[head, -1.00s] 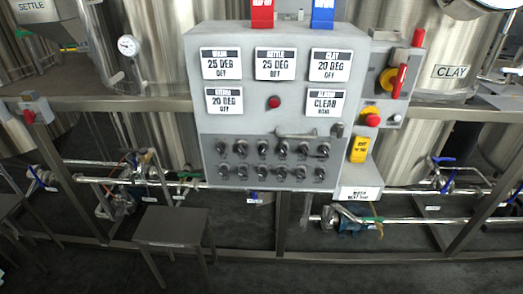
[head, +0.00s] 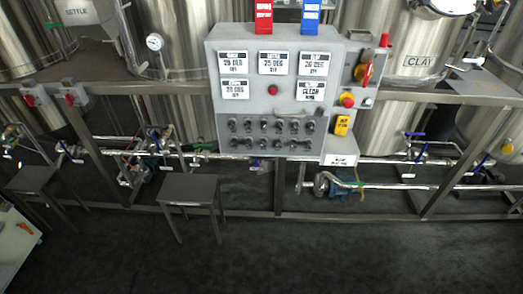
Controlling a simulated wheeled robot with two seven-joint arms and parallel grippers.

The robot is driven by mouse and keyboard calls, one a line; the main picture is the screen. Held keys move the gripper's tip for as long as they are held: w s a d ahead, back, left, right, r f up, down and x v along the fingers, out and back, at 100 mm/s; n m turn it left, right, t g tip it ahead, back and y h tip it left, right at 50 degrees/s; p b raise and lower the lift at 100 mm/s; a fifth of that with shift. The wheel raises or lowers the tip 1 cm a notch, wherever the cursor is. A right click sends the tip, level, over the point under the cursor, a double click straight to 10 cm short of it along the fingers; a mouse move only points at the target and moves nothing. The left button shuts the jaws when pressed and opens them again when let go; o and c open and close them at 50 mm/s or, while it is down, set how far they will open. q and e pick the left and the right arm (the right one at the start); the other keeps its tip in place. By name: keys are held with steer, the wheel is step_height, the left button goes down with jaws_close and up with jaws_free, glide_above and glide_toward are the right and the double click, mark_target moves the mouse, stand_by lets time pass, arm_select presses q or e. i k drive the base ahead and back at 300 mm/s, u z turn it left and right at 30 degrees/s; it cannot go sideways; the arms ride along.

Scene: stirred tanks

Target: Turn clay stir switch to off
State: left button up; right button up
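A grey control panel (head: 289,95) stands in the middle of the head view. Its lower dark strip (head: 272,145) carries two rows of small black switches (head: 265,125). The switch labels are too small to read, so I cannot tell which one is the clay stir switch or how it is set. A label plate at the panel's upper right (head: 314,63) shows a 20 DEG reading and OFF. The tank marked CLAY (head: 401,45) stands behind, to the right of the panel. Neither of my grippers is in view.
A metal rail (head: 160,86) and pipes run across. A small stool (head: 189,190) stands at lower left. The dark floor (head: 300,255) in front is clear.

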mark_target(264, 123)
steer(key=u, duration=0.1)
steer(key=k, duration=0.55)
steer(key=z, duration=0.7)
steer(key=i, duration=1.45)
steer(key=u, duration=0.65)
